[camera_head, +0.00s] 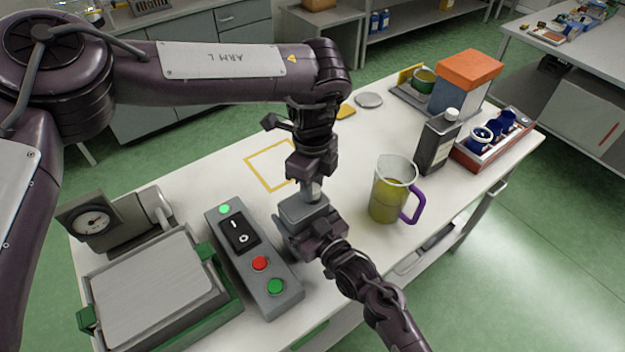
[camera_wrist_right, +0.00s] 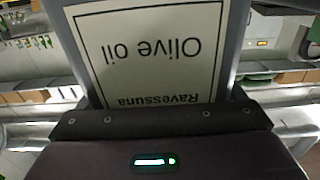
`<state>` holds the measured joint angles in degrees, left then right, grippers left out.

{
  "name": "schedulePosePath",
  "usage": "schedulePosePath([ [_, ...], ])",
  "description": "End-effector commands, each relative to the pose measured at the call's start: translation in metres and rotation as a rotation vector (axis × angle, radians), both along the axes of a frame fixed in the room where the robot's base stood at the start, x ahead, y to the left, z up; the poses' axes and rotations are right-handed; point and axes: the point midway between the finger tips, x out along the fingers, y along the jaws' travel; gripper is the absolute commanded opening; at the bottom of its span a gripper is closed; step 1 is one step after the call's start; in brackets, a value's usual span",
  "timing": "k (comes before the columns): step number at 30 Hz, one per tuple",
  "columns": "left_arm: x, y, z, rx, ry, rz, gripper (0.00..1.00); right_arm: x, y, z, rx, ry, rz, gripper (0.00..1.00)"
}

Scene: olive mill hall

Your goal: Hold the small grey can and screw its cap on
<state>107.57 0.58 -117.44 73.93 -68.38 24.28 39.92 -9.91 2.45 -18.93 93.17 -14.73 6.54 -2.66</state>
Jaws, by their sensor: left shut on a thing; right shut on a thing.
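The small grey can (camera_head: 303,208) is upright over the white table in the middle of the head view. My right gripper (camera_head: 304,232) is shut on the can's body from the front. In the right wrist view the can's label (camera_wrist_right: 150,55) fills the space between the fingers and reads "Ravessuna Olive oil" upside down. My left gripper (camera_head: 313,180) points straight down above the can and is shut on the small pale cap (camera_head: 314,190). The cap is at the can's top, mostly hidden by the fingers; I cannot tell whether it is seated on the neck.
A jug of yellow-green oil (camera_head: 391,190) with a purple handle stands close right. A dark bottle (camera_head: 437,143), an orange-topped box (camera_head: 466,80) and a red tray (camera_head: 497,145) are behind it.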

Motion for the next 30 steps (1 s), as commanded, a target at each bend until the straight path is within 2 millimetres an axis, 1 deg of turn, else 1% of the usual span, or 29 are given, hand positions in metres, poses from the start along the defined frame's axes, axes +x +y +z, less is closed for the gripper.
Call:
schedulePosePath([
  [2, 0.0000, 0.0000, -0.0018, 0.000, 0.000, 0.000, 0.07, -0.0002, -0.0001, -0.0006, -0.001, 0.001, 0.000, 0.48],
  [3, 0.0001, 0.0000, -0.0012, 0.000, 0.000, -0.001, 0.07, -0.0002, -0.0001, -0.0005, -0.001, 0.001, 0.000, 0.25],
  [5, 0.0002, 0.0001, -0.0012, 0.000, 0.000, -0.018, 0.07, -0.0002, -0.0001, -0.0006, -0.001, 0.001, 0.000, 0.25],
  [8, 0.0002, 0.0001, -0.0012, 0.000, 0.000, -0.116, 0.07, -0.0002, -0.0001, -0.0006, -0.001, 0.001, 0.000, 0.25],
  [11, 0.0002, 0.0002, -0.0012, 0.000, 0.000, -0.308, 0.07, -0.0001, -0.0002, -0.0006, -0.001, 0.002, 0.000, 0.25],
  [14, 0.0003, 0.0003, -0.0013, 0.000, -0.001, -0.537, 0.07, -0.0001, -0.0002, -0.0007, -0.001, 0.002, 0.000, 0.25],
  [26, 0.0010, 0.0006, -0.0015, 0.002, -0.002, -1.478, 0.07, 0.0000, -0.0004, -0.0008, -0.001, 0.002, -0.001, 0.25],
  [30, 0.0010, 0.0004, -0.0018, 0.003, -0.001, -1.818, 0.07, -0.0001, -0.0004, -0.0008, -0.001, 0.002, -0.001, 0.25],
])
